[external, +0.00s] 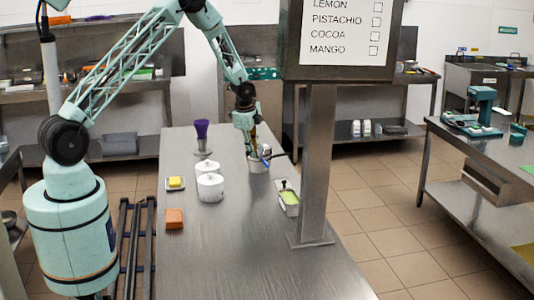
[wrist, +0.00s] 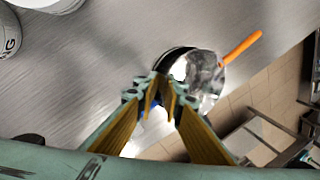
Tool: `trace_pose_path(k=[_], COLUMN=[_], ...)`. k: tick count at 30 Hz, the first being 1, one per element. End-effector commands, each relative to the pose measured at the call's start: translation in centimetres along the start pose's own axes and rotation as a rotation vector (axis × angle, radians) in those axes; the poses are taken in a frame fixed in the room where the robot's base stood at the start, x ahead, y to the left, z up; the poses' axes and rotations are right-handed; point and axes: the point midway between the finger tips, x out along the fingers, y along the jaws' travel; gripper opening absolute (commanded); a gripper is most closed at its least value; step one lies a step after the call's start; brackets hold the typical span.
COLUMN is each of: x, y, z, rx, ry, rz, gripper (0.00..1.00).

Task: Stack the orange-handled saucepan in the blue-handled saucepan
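The orange-handled saucepan is a shiny metal pan (wrist: 208,82) in the middle of the wrist view. Its orange handle (wrist: 242,46) points to the upper right. My gripper (wrist: 162,97) points down at this pan's lower left, its two yellow fingers close together with a narrow gap. A bit of blue (wrist: 155,104) shows at the gap; I cannot tell whether the fingers hold it. In the external view my gripper (external: 251,146) is low over a small metal pan (external: 258,165), with a blue piece (external: 266,158) beside it. The fingers partly hide the pans there.
Two white tubs (external: 210,187) stand left of my gripper. A yellow sponge on a dish (external: 175,183), an orange block (external: 174,218) and a purple-topped item (external: 202,130) are farther left. The front of the table is clear.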

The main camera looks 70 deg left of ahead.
Motion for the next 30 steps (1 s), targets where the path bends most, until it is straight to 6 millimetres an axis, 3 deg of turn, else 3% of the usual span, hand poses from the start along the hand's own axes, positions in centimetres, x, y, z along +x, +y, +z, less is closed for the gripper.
trace_pose_path(k=[17, 30], x=[0.2, -1.9], y=[0.2, -0.3], z=[0.1, 0.0], rx=[0.0, -0.001], ry=[-0.001, 0.0], rz=[0.003, 0.001], gripper=[0.17, 0.17])
